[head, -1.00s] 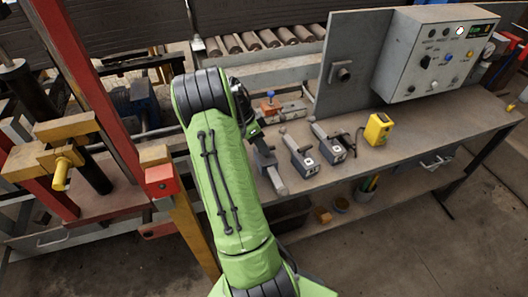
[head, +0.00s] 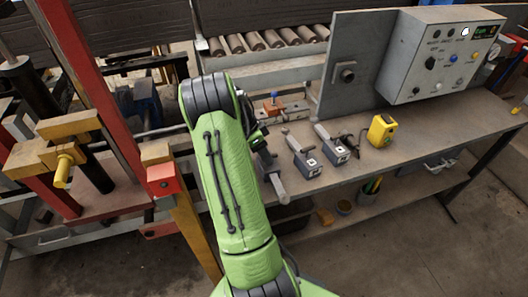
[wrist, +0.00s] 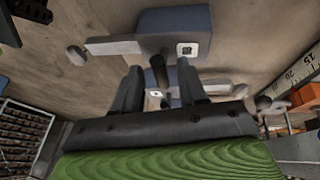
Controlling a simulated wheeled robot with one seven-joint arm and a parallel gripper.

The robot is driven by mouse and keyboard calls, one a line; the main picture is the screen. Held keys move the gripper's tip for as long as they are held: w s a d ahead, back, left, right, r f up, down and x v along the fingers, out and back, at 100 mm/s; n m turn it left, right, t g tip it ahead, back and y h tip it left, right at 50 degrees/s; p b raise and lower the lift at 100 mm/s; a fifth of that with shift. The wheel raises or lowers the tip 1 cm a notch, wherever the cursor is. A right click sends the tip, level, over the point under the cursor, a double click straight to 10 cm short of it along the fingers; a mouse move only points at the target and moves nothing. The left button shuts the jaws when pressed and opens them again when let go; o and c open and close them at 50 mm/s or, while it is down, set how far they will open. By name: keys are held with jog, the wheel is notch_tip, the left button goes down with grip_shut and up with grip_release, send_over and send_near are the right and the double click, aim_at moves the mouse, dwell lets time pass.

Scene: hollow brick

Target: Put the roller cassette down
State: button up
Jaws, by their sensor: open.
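The nearest roller cassette (head: 270,173), a grey block with a pale bar, lies on the bench just right of my forearm, partly hidden by it. Two similar cassettes lie to its right, one in the middle (head: 305,163) and one farther right (head: 336,152). In the wrist view a blue-grey cassette (wrist: 218,20) with a pale bar and a white square tag is just ahead of my gripper (wrist: 160,76). The two dark fingers are open and apart, with a dark post showing between them. Whether they touch it I cannot tell. The arm hides the fingers in the head view.
A yellow device (head: 382,130) stands right of the cassettes. A grey control box (head: 440,58) on an upright plate and a roller conveyor (head: 265,40) stand behind. A red post (head: 90,85) and yellow clamps are at left. The bench (head: 430,130) is clear at right.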

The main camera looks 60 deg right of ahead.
jog(key=p+v, duration=0.2)
jog(key=v, duration=1)
jog(key=shift+p, duration=0.4)
